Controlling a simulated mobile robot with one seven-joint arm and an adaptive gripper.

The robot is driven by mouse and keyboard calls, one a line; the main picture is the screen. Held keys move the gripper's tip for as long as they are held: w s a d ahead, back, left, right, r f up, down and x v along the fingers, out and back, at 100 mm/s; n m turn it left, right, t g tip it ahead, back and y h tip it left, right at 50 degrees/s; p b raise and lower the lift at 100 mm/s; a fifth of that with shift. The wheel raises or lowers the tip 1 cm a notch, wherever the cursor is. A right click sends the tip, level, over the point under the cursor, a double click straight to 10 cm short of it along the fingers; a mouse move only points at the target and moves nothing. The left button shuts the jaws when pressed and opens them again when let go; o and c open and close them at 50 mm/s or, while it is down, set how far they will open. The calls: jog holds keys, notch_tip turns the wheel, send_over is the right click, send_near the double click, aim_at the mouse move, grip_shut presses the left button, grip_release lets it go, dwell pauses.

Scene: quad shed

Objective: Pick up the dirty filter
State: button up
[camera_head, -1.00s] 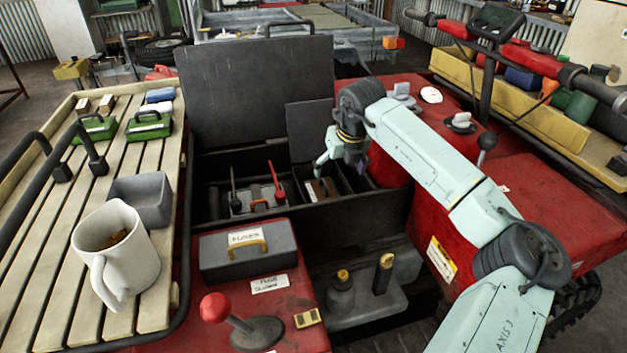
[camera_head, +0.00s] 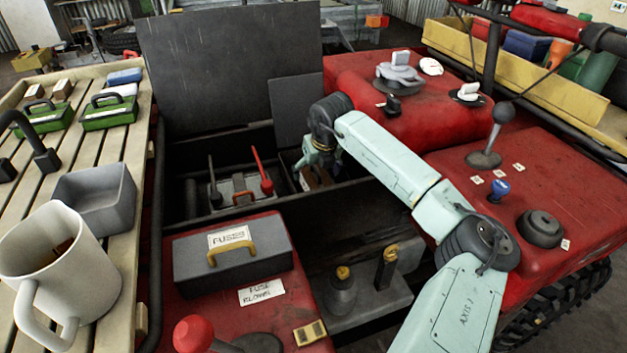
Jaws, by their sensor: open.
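A brown block with a pale edge (camera_head: 314,179), likely the dirty filter, sits low inside the dark open bay, in a compartment at its right. It is partly hidden by my gripper and the compartment walls. My gripper (camera_head: 320,163) is open and points down into this compartment, over the block. I cannot tell whether the fingers touch it. The fingers are small and partly hidden by my wrist.
A dark raised lid (camera_head: 230,70) stands behind the bay. A battery with a red lever (camera_head: 261,172) lies left of my gripper. The grey fuse box (camera_head: 235,262) is in front. The slatted rack (camera_head: 112,170) carries a mug (camera_head: 62,268), a grey bin (camera_head: 98,205) and green boxes.

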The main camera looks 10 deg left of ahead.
aim_at(314, 178)
jog(key=p+x, duration=0.1)
jog(key=x, duration=0.3)
jog(key=shift+a+f, duration=0.15)
jog(key=shift+f, duration=0.2)
jog(key=c, duration=0.8)
jog(key=shift+r, duration=0.1)
jog(key=shift+c, duration=0.2)
